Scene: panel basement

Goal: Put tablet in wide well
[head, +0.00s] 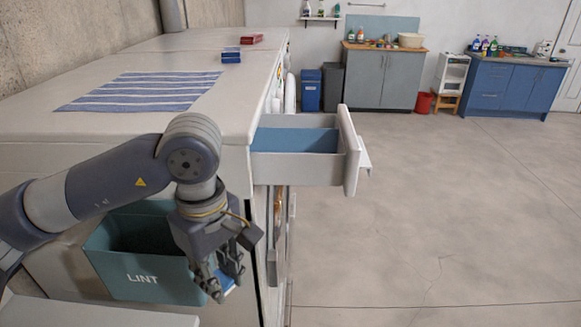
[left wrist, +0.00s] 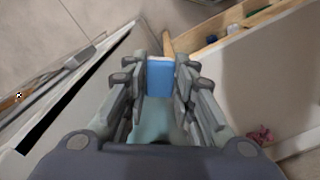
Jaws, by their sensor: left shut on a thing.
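My left gripper (head: 222,287) hangs low in front of the machine's side, pointing down, beside the LINT bin. It is shut on the tablet (head: 230,284), a small blue block with a pale edge, mostly hidden by the fingers. In the left wrist view the tablet (left wrist: 160,78) sits between the fingertips of the left gripper (left wrist: 161,85). The open drawer (head: 347,150) sticks out of the machine, above and to the right of the gripper. A blue-lined well (head: 295,140) shows in it; its floor and any divider cannot be made out. My right gripper is not in view.
A teal LINT bin (head: 140,278) stands left of the gripper. The machine top (head: 200,115) holds a striped cloth (head: 140,92), a blue box (head: 231,55) and a red box (head: 251,39). Open floor (head: 440,200) lies to the right.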

